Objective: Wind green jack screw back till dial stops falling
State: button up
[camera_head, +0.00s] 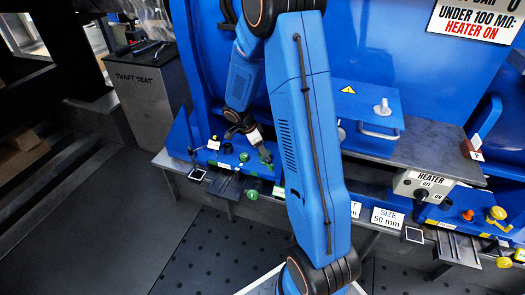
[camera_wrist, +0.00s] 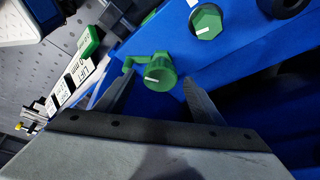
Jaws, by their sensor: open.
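A green round knob (camera_wrist: 160,74) with a white mark and a green side arm is in the wrist view, on blue metal. A green hexagonal head (camera_wrist: 206,21) with a white mark is above it to the right. I cannot tell which is the jack screw. My gripper (camera_wrist: 159,82) is open, its fingers on either side of the round knob; contact cannot be told. In the head view my gripper (camera_head: 263,153) is at small green parts on the blue ledge. A small square display (camera_head: 197,175), perhaps the dial, is to the left; its reading is too small.
A green-and-white LIFT label (camera_wrist: 82,62) is left of the fingers. A green knob (camera_head: 252,195) sits at the ledge's front. The HEATER box (camera_head: 423,188), a yellow knob (camera_head: 497,213) and an orange knob (camera_head: 467,214) are at the right. The floor in front is clear.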

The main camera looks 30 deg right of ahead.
jog(key=shift+f, duration=0.1)
jog(key=c, duration=1.1)
jog(key=shift+o, duration=0.2)
jog(key=shift+n, duration=0.5)
jog(key=n, duration=0.1)
jog(key=n+t, duration=0.1)
jog(key=n, duration=0.1)
jog(key=n+t, duration=0.1)
jog(key=shift+s+n, duration=0.25)
jog(key=shift+n, duration=0.05)
jog(key=shift+s+d+n+t+y, duration=0.1)
jog(key=shift+n+t+y, duration=0.5)
jog(key=shift+n, duration=1.3)
jog(key=o, duration=1.1)
jog(key=shift+c, duration=0.2)
